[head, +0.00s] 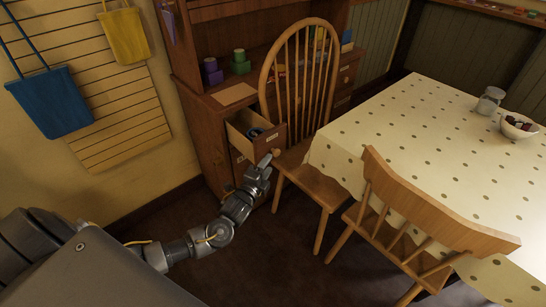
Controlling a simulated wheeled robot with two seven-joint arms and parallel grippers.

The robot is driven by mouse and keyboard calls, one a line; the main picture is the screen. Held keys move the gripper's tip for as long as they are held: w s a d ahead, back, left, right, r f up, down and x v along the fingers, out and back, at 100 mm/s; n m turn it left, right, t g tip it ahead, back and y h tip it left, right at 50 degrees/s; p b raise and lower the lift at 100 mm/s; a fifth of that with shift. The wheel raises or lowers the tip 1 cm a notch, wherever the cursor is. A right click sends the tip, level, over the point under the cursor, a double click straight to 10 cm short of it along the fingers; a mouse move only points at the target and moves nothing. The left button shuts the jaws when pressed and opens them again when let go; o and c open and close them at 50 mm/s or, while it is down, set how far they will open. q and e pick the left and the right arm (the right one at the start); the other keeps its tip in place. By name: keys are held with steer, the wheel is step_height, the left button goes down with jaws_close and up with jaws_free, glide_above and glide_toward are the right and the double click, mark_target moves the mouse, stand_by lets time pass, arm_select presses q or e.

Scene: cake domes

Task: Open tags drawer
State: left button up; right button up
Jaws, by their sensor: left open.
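The wooden drawer (240,141) at the upper left of the brown hutch is pulled part way out. A blue item (256,132) lies inside it. Its front has a small pale label, too small to read, and a round knob (277,152). My left gripper (266,161) is open at the drawer front, just below and left of the knob. I cannot tell whether it touches the front. My right gripper is out of view.
A tall-backed wooden chair (318,186) stands close to the right of the drawer. A second chair (425,213) and a table with a dotted cloth (420,130) fill the right side. Purple and green containers (240,62) stand on the hutch. Dark floor (270,255) is clear in front.

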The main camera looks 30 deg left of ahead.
arm_select(q)
steer(key=s, duration=0.3)
steer(key=shift+s, duration=0.15)
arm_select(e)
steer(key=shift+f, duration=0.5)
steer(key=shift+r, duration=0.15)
